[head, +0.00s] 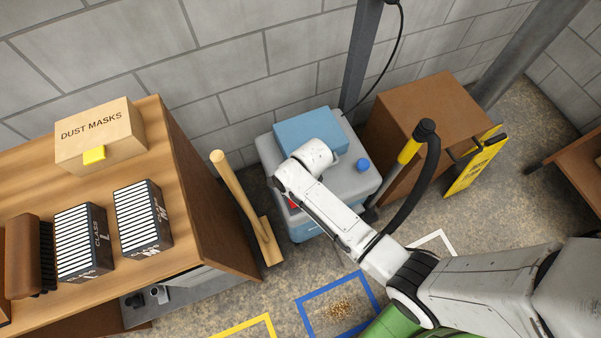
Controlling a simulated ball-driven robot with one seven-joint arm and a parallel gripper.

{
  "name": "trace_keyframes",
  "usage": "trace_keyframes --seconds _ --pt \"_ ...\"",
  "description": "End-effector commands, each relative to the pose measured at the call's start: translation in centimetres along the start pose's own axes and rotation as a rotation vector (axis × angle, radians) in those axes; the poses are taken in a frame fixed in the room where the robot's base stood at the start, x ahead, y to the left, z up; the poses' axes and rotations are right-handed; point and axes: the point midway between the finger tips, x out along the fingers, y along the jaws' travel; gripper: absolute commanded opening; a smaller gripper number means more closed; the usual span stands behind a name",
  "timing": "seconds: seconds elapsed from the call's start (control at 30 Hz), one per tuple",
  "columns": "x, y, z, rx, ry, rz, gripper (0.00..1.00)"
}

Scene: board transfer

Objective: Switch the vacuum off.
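The vacuum (355,193) is a grey and blue box-shaped machine standing on the floor against the block wall. It has a blue raised lid (300,131) and a round blue cap (362,165) on top. A small red part (293,204) shows at its front left edge, mostly covered by my arm; I cannot tell whether it is the switch or its position. My white arm reaches from the lower right across the vacuum's front, its wrist over the front left top. My gripper's fingers are hidden behind the wrist, so contact cannot be seen.
A wooden bench with a dust masks box (100,135) and filters (143,217) stands left. A wooden-handled broom (240,195) is between bench and vacuum. A brown cabinet (432,105), black hose (424,180) and yellow sign (474,165) stand right. Debris (340,309) lies inside a blue floor square.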

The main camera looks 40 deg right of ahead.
Motion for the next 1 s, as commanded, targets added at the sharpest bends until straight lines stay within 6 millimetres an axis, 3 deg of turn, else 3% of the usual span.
trace_keyframes --seconds 0.13,0.63,1.0 --pt "1.1 0.8 -0.6 0.003 0.007 0.017 0.0" --pt "1.4 1.0 -0.8 0.005 0.011 0.019 0.0" --pt "1.2 1.1 0.7 0.005 0.007 0.02 0.0"
